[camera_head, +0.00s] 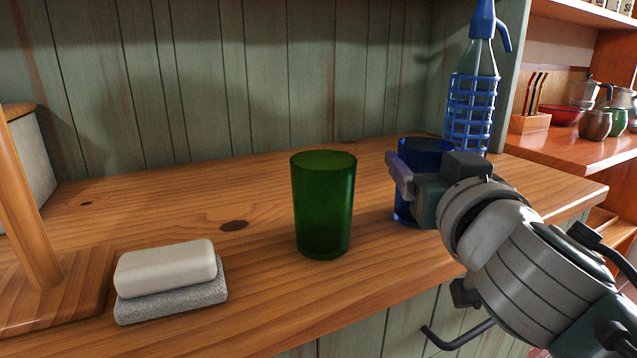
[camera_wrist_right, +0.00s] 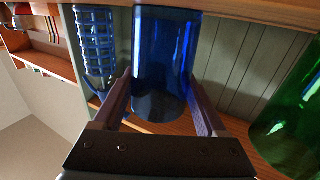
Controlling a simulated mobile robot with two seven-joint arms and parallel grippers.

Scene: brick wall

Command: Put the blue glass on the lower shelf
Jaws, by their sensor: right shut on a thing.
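The blue glass (camera_head: 424,147) is at the right part of the wooden counter (camera_head: 250,195), partly hidden behind my right gripper (camera_head: 400,178). In the right wrist view the blue glass (camera_wrist_right: 163,60) stands between the two fingers of my right gripper (camera_wrist_right: 163,105), which is shut on it. In the head view I cannot tell whether its base touches the counter. A shelf unit (camera_head: 560,150) stands at the far right, with bowls and cups on its red-brown surface. My left gripper is not in view.
A green glass (camera_head: 323,205) stands upright left of the blue one. A blue-caged siphon bottle (camera_head: 472,105) stands behind the blue glass. A soap bar (camera_head: 165,267) lies on a grey block (camera_head: 172,303) at the front left. A red bowl (camera_head: 562,114) is on the shelf unit.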

